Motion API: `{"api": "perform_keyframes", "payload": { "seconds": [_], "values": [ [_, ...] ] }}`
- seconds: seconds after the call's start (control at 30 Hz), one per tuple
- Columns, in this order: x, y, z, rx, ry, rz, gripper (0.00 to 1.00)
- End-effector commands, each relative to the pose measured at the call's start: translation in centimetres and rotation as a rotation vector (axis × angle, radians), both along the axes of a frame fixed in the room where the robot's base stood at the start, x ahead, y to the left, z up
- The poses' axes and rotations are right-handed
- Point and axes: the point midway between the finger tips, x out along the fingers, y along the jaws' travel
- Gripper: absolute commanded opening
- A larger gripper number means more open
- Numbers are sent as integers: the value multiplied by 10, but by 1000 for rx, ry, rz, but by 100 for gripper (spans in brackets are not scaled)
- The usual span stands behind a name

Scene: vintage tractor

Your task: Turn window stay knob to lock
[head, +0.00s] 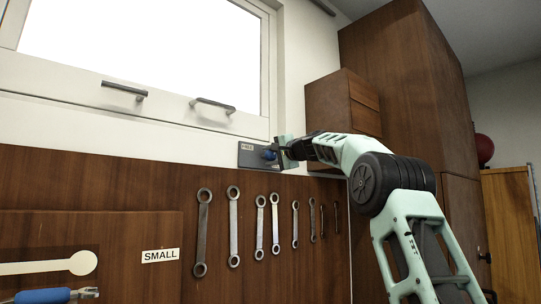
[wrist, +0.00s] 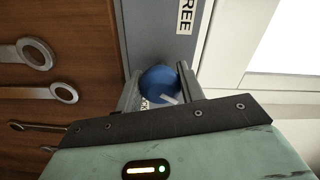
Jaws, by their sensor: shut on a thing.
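The window stay knob (head: 268,155) is a small blue knob on a grey plate (head: 247,160) below the window. My gripper (head: 275,153) reaches it from the right in the head view. In the wrist view the round blue knob (wrist: 158,79) sits between the two fingers of my gripper (wrist: 160,86), which are shut on it. A white mark shows on the knob's lower right part. The plate (wrist: 150,25) carries a "FREE" label (wrist: 187,14). A second label at the lower left is mostly hidden by the gripper.
The window (head: 150,50) with two grey handles is above. Several wrenches (head: 233,225) hang on the wooden panel below the plate. Wooden cabinets (head: 400,80) stand to the right, close behind my arm. A blue-handled tool (head: 45,295) is at the lower left.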

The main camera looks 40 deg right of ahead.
Motion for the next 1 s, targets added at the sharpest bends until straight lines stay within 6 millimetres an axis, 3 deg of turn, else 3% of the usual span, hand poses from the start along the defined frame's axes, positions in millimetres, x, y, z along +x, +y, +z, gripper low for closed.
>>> {"api": "perform_keyframes", "payload": {
  "seconds": [0.5,1.0],
  "values": [
    [0,-2,0,412,1,-3,16],
    [0,-1,-1,545,0,-3,16]
  ]
}}
